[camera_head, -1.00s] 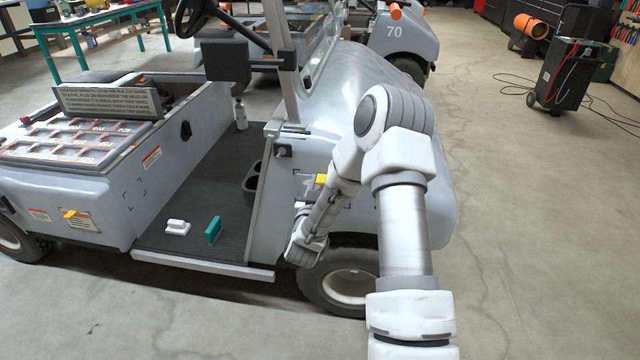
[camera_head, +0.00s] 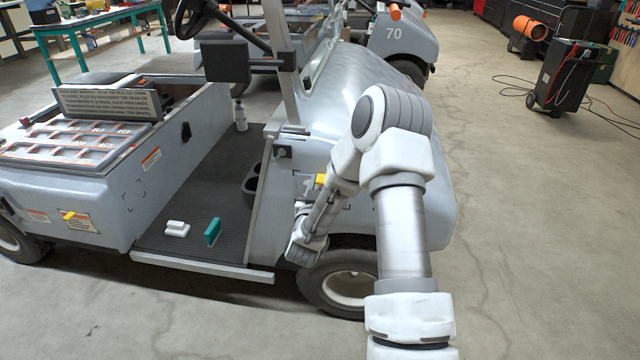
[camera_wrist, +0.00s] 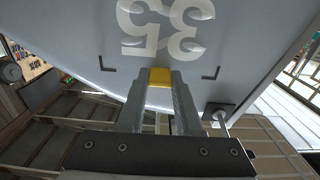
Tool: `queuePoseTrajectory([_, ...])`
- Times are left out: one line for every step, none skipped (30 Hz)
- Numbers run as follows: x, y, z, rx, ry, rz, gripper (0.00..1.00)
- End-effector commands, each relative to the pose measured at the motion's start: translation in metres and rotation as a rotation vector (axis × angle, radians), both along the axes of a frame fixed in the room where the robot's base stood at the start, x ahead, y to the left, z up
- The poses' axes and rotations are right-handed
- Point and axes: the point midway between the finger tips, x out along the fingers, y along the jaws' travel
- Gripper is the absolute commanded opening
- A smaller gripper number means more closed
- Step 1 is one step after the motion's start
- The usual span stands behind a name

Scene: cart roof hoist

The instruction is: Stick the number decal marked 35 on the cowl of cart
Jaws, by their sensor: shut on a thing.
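The decal marked 35 (camera_wrist: 165,25) shows upside down in the wrist view, its white digits against the grey cowl (camera_wrist: 235,35) of the cart. My gripper (camera_wrist: 160,74) is shut on the decal's yellow tab (camera_wrist: 160,82). Dark corner marks (camera_wrist: 212,73) show on the panel on both sides of the fingertips, near the digits. In the head view the yellow tab (camera_head: 320,180) and part of a white digit show on the side of the cowl (camera_head: 350,90), beside my arm. My fingers are hidden there. I cannot tell whether the decal lies flat against the panel.
A white block (camera_head: 177,228) and a teal squeegee-like tool (camera_head: 213,232) sit on the cart's floor mat. A bottle (camera_head: 240,115) stands farther back. A second cart stands behind.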

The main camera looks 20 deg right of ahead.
Motion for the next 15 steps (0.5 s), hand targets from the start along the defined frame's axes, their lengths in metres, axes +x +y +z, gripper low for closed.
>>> queuePoseTrajectory([0.0003, -0.0004, 0.0004, -0.001, -0.001, -0.001, 0.00])
queuePoseTrajectory([0.0002, -0.0004, 0.0004, -0.001, -0.001, -0.001, 0.00])
queuePoseTrajectory([0.0003, -0.0004, 0.0004, -0.001, -0.001, -0.001, 0.00])
queuePoseTrajectory([0.0003, -0.0004, 0.0004, -0.001, -0.001, -0.001, 0.00])
queuePoseTrajectory([0.0003, -0.0004, 0.0004, -0.001, -0.001, -0.001, 0.35])
queuePoseTrajectory([0.0003, -0.0004, 0.0004, -0.001, -0.001, -0.001, 0.42])
queuePoseTrajectory([0.0002, -0.0004, 0.0003, -0.001, -0.001, -0.001, 0.48])
queuePoseTrajectory([0.0002, -0.0004, 0.0003, -0.001, -0.001, -0.001, 0.53])
queuePoseTrajectory([0.0002, -0.0004, 0.0003, -0.001, -0.001, -0.001, 0.60])
queuePoseTrajectory([0.0002, -0.0004, 0.0003, -0.001, -0.001, -0.001, 0.66])
queuePoseTrajectory([0.0001, -0.0003, 0.0002, -0.001, -0.001, -0.001, 0.68])
queuePoseTrajectory([0.0001, -0.0003, 0.0002, -0.001, -0.001, 0.000, 0.68])
queuePoseTrajectory([0.0001, -0.0003, 0.0001, -0.001, -0.001, 0.000, 0.68])
queuePoseTrajectory([0.0001, -0.0003, 0.0001, -0.001, -0.001, 0.000, 0.68])
queuePoseTrajectory([0.0001, -0.0003, 0.0001, -0.001, -0.001, 0.000, 0.68])
